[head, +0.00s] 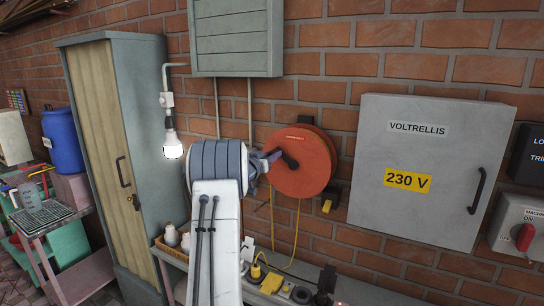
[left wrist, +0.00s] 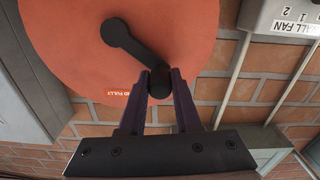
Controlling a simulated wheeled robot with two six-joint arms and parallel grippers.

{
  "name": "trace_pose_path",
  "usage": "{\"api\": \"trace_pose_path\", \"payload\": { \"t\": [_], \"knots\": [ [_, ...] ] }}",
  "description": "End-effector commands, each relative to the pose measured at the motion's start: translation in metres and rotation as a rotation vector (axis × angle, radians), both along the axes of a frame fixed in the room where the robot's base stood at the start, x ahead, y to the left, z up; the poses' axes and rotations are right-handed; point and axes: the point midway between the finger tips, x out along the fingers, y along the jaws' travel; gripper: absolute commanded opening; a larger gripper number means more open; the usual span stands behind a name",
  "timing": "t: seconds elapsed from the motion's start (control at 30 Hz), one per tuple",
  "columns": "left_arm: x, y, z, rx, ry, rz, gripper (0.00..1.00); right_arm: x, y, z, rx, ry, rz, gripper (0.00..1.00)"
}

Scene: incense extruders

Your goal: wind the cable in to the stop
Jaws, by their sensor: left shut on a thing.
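The orange cable reel (head: 312,180) is mounted on the brick wall, and its round face fills much of the left wrist view (left wrist: 70,50). A black crank (head: 288,159) sits on its face; in the left wrist view the crank arm (left wrist: 136,42) runs from the hub to a round black knob (left wrist: 160,86). My left gripper (head: 275,157) is shut on this knob, one finger on each side (left wrist: 160,78). Yellow cable (head: 297,232) hangs below the reel. A small yellow piece (head: 327,205) shows under the reel's right side. My right gripper is not in view.
A grey VOLTRELLIS cabinet (head: 425,215) is on the wall to the right. A shelf with yellow plugs and sockets (head: 270,283) runs below the reel. A lit bulb (head: 172,150) and a tall locker (head: 150,180) stand to the left.

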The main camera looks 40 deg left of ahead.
Motion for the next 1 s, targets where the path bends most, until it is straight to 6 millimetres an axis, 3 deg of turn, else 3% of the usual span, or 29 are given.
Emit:
{"api": "trace_pose_path", "payload": {
  "t": [0.67, 1.0],
  "knots": [
    [0.000, 0.000, 0.000, 0.008, 0.001, -0.001, 0.00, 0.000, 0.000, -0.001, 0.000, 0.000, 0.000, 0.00],
    [0.002, -0.008, 0.006, 0.148, 0.033, -0.002, 0.00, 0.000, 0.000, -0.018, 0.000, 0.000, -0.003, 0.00]
  ]
}}
